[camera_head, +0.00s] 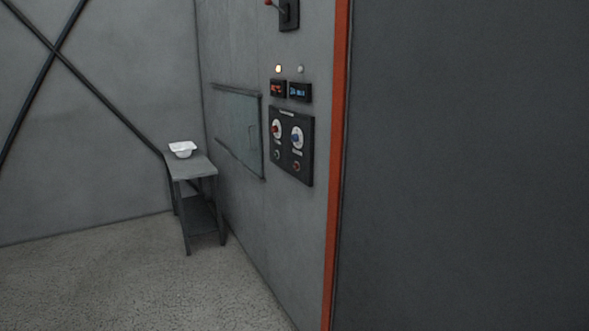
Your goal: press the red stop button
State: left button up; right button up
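A black control panel (305,170) is mounted on the grey wall right of centre, some way off. On it are a red-centred round dial (276,128) and a blue-centred round dial (297,138). Below them sit a small dark button (277,154) on the left and a small reddish button (296,166) on the right. Their labels are too small to read, so I cannot tell for certain which is the stop button. Neither of my grippers is in view.
Above the panel are two small displays (299,92), a lit yellow lamp (278,69) and a lever (288,14). A window (238,128) is left of it. An orange-edged dark surface (460,170) fills the right. Floor (120,280) is clear.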

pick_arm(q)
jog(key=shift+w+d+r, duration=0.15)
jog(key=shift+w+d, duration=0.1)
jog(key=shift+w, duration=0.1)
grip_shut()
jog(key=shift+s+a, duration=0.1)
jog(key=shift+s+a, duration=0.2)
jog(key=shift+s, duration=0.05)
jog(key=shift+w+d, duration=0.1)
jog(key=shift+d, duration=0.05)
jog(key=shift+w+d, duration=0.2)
